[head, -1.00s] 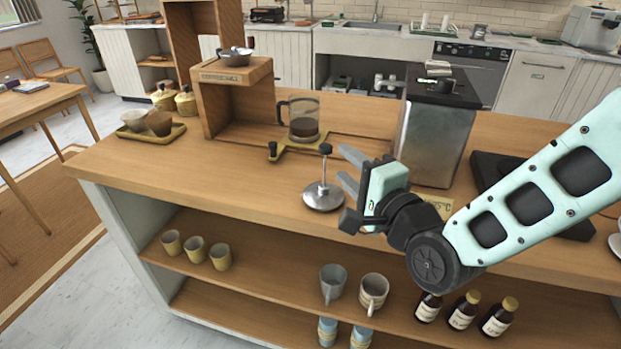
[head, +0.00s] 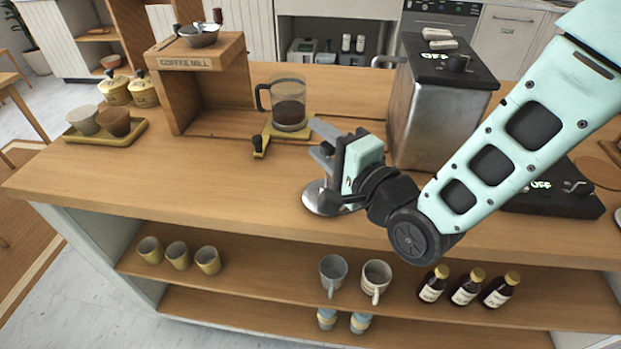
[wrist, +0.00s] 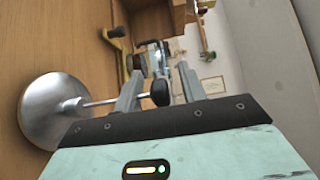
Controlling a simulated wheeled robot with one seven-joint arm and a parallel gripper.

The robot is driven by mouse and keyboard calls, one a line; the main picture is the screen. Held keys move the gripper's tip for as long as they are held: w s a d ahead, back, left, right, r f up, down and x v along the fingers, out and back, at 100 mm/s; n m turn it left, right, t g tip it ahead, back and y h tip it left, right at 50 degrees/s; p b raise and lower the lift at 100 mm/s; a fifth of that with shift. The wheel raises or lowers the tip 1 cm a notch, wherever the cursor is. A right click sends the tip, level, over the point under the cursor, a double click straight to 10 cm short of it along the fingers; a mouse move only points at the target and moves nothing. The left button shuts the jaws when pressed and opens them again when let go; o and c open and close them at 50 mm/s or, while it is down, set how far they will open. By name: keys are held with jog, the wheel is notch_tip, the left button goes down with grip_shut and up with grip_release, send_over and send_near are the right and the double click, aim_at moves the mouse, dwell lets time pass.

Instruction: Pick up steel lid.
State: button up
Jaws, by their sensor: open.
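The steel lid is a shiny round disc (head: 317,201) lying on the wooden counter, partly hidden behind my gripper in the head view. In the wrist view the disc (wrist: 45,108) is at the left, and its thin rod ends in a black knob (wrist: 160,92). My gripper (head: 321,142) is open at the lid's upright handle. In the wrist view the knob shows in the gap between the two grey fingers (wrist: 160,72), with space on the far finger's side. The fingers are not closed on it.
A glass press carafe (head: 289,103) stands behind the lid on a yellow-edged stand, beside the wooden coffee mill (head: 190,62). A steel boiler box (head: 437,105) is close behind my gripper. The counter (head: 215,185) left of the lid is clear.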

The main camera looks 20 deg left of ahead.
jog(key=shift+w+a, duration=0.1)
jog(key=shift+a, duration=0.05)
grip_shut()
jog(key=shift+r, duration=0.1)
